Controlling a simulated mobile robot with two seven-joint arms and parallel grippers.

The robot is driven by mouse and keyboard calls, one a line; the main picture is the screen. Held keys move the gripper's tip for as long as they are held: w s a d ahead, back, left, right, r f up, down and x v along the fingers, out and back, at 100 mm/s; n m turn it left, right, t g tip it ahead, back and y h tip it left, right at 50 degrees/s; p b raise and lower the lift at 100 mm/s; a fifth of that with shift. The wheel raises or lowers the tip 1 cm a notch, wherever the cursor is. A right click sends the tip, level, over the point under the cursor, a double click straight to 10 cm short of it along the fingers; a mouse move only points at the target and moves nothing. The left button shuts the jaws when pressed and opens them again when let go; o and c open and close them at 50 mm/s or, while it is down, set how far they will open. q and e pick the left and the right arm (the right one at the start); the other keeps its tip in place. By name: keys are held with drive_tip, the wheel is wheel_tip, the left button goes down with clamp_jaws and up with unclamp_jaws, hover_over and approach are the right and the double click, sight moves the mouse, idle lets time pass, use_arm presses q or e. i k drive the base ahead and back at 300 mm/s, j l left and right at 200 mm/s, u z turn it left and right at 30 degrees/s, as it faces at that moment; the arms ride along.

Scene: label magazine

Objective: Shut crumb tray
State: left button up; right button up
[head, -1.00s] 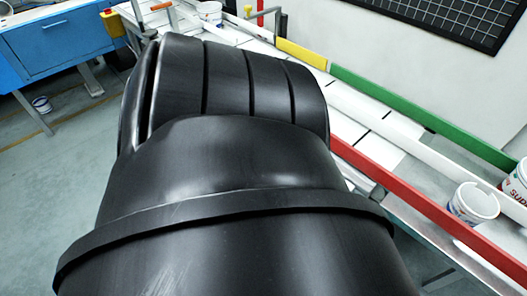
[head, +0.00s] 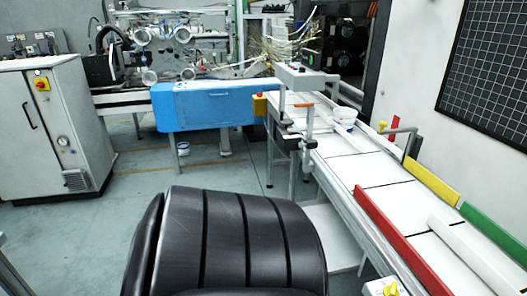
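I cannot make out a crumb tray for certain. A pale, flat panel (head: 332,232) sits low beneath the near side of the long white-topped line (head: 372,172); I cannot tell whether it is the tray. Neither of my grippers is in view.
A grey cabinet (head: 50,130) is at left. Red (head: 395,238), yellow (head: 431,181) and green (head: 495,229) rails edge the line. Open floor lies left.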

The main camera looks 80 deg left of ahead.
sight(344, 255)
drive_tip(key=u, duration=0.4)
drive_tip(key=i+u, duration=0.1)
drive_tip(key=u, duration=0.35)
drive_tip(key=l+u, duration=0.1)
drive_tip(key=u, duration=0.75)
drive_tip(key=l+u, duration=0.15)
drive_tip(key=u, duration=0.7)
drive_tip(key=i+j, duration=0.75)
